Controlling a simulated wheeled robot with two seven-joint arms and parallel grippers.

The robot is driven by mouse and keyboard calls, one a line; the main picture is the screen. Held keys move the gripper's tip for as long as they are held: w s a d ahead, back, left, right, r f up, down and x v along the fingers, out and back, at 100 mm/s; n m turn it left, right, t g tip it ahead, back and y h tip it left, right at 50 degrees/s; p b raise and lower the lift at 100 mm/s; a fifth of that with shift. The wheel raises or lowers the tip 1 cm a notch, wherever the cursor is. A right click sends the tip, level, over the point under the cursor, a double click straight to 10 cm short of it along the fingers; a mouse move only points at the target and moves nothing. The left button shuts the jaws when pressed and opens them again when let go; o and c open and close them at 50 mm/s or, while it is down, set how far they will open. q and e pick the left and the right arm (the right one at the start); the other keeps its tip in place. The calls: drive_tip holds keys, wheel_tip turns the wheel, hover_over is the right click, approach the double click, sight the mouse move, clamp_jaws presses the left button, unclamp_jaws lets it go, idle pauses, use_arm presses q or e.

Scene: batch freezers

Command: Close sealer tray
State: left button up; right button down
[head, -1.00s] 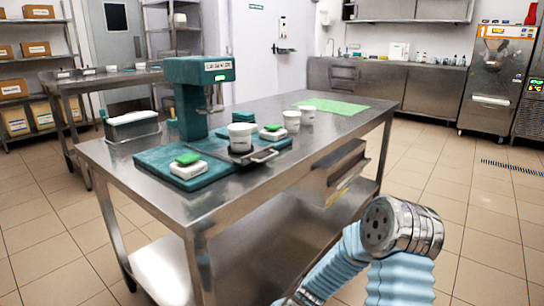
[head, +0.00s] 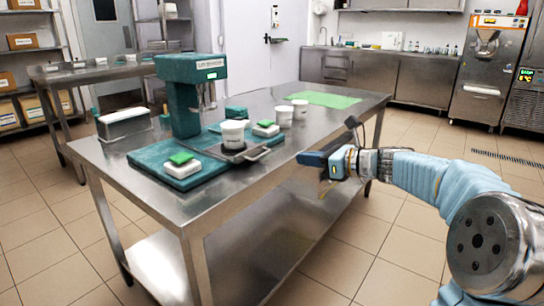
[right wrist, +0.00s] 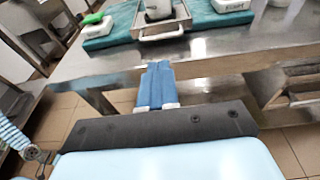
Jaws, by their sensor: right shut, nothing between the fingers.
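The teal sealer (head: 184,95) stands on the steel table. Its metal tray (head: 240,154) sticks out toward the table's front edge, with a white cup (head: 232,134) on it. In the right wrist view the tray's handle (right wrist: 160,36) shows beyond the fingertips, with the cup (right wrist: 158,10) behind it. My right gripper (head: 303,158) is shut and empty, off the front edge of the table and to the right of the tray. In the right wrist view its blue fingers (right wrist: 156,68) are together, apart from the handle.
Teal mats (head: 190,181) on the table carry white blocks with green pads (head: 181,157). A steel box (head: 124,124) is at the left.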

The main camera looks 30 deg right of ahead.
sight(263, 155)
use_arm(q)
drive_tip(key=shift+d+r+p, duration=0.1)
drive_tip(key=shift+r+p, duration=0.35)
drive_tip(key=shift+r, duration=0.05)
use_arm(e)
drive_tip(key=x, duration=1.1)
drive_tip(key=shift+w+a+f, duration=0.1)
drive_tip(key=shift+w+a, duration=0.05)
